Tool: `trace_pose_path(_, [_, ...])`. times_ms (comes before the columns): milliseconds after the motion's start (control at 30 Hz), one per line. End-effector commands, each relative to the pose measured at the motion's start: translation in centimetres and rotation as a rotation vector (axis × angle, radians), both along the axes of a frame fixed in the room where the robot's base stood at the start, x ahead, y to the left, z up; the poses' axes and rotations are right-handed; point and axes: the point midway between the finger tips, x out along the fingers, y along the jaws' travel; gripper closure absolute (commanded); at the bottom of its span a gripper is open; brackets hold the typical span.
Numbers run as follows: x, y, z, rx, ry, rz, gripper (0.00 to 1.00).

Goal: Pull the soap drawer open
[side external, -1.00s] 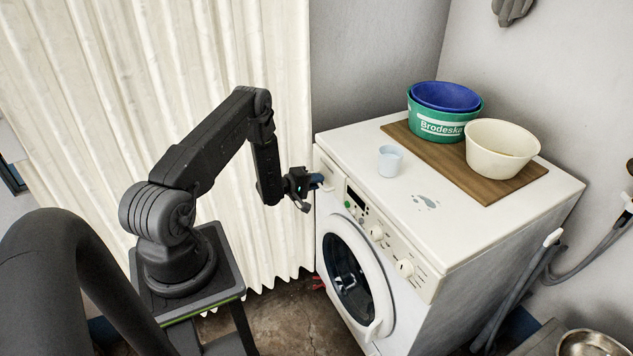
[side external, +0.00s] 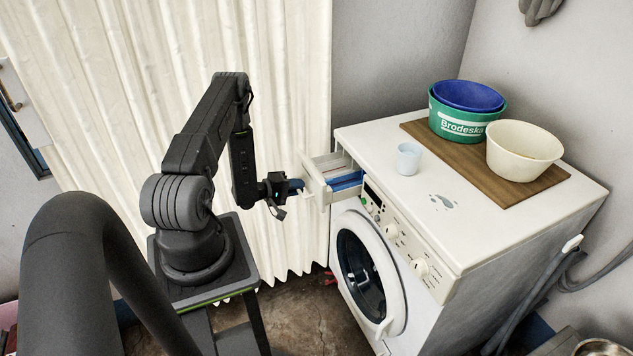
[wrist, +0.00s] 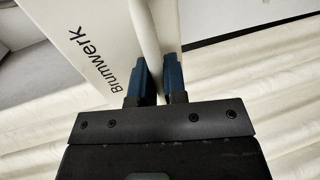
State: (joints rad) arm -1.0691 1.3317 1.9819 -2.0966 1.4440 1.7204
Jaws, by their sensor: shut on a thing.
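The soap drawer (side external: 338,179) sticks out from the upper left of the white washing machine's front (side external: 445,250), open, with a blue insert showing inside. My gripper (side external: 298,187) is at the drawer's front, shut on its handle. In the wrist view, the two blue fingers (wrist: 158,82) stand on either side of the white handle (wrist: 146,50), next to the drawer front (wrist: 85,40) marked "Brumwerk". The fingers partly hide the handle.
A light blue cup (side external: 408,159) stands on the machine top near a small spill (side external: 441,201). A green tub (side external: 466,125) and a cream bowl (side external: 523,152) stand on a wooden board (side external: 520,188). A cream curtain (side external: 290,90) hangs behind my arm.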

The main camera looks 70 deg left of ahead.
Motion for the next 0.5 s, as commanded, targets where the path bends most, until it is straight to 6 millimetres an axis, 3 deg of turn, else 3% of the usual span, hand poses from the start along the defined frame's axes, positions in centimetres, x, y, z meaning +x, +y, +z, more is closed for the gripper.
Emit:
trace_pose_path(133, [-1.46, 0.03, -0.04, 0.0, 0.002, 0.008, 1.0])
trace_pose_path(433, [-1.49, -0.07, -0.04, -0.001, 0.001, 0.005, 1.0])
trace_pose_path(467, [-1.48, -0.07, -0.03, -0.001, 0.001, 0.005, 0.86])
trace_pose_path(500, [-1.48, -0.07, -0.03, -0.001, 0.0, 0.005, 0.82])
